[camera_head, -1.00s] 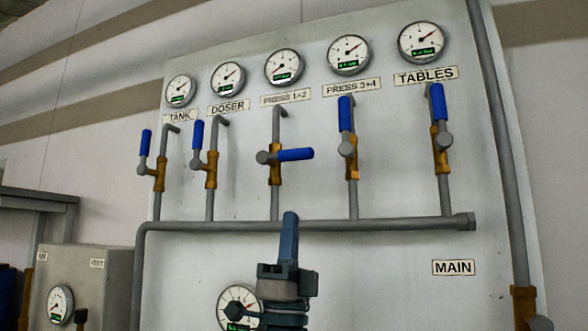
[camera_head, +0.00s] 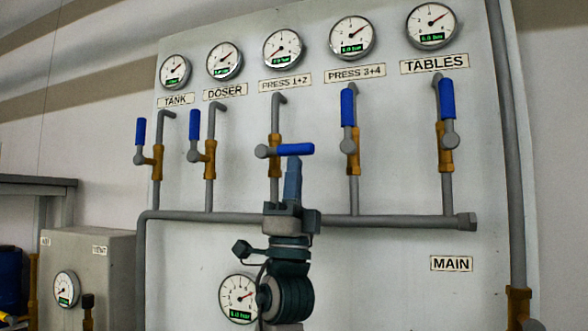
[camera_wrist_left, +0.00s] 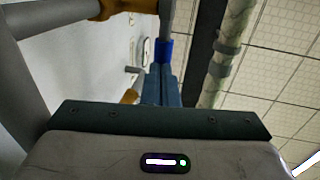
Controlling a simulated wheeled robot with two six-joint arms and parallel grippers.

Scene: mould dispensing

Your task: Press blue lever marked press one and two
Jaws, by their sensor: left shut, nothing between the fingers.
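The blue lever (camera_head: 294,150) under the PRESS 1+2 label (camera_head: 285,84) lies horizontal, pointing right from its grey pivot on a brass valve (camera_head: 275,167). My left gripper (camera_head: 293,166) is shut and empty, pointing upward. Its tips are right below the lever and overlap its lower edge in the head view; I cannot tell whether they touch. In the left wrist view the shut fingers (camera_wrist_left: 161,82) point toward a blue lever piece (camera_wrist_left: 165,50) just past the tips. My right gripper is not in view.
The TANK (camera_head: 141,132), DOSER (camera_head: 195,123), PRESS 3+4 (camera_head: 348,108) and TABLES (camera_head: 447,99) levers stand upright beside it. A grey horizontal pipe (camera_head: 390,222) crosses behind my gripper. Round gauges (camera_head: 284,48) line the top of the panel. A grey box (camera_head: 87,275) stands at lower left.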

